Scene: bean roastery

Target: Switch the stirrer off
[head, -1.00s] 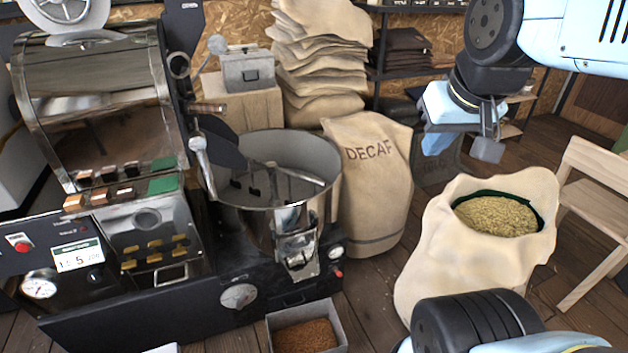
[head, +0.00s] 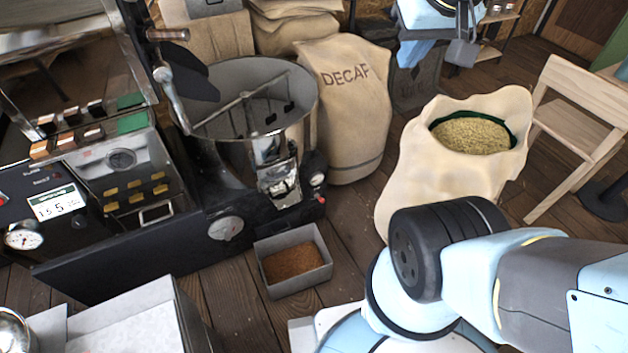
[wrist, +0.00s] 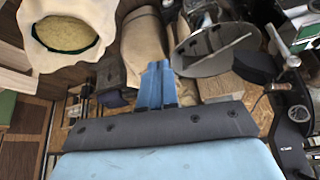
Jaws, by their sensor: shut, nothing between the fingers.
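The stirrer (head: 245,101) is a set of metal arms with dark paddles inside the round cooling bin (head: 295,127) of the roaster. The bin and its arms also show in the wrist view, where the bin (wrist: 208,68) is at the upper right. A small dial (head: 317,180) and a red button (head: 321,199) sit on the black base right of the bin's chute; their labels are too small to read. My gripper (head: 412,58) is at the top, right of the bin and clear of it. Its blue fingers (wrist: 156,68) are together and empty in the wrist view.
A DECAF sack (head: 346,110) stands right behind the bin. An open sack of green beans (head: 415,170) and a wooden chair (head: 570,125) are further right. A box of brown grounds (head: 318,276) lies on the floor before the roaster. Floor shows between box and sacks.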

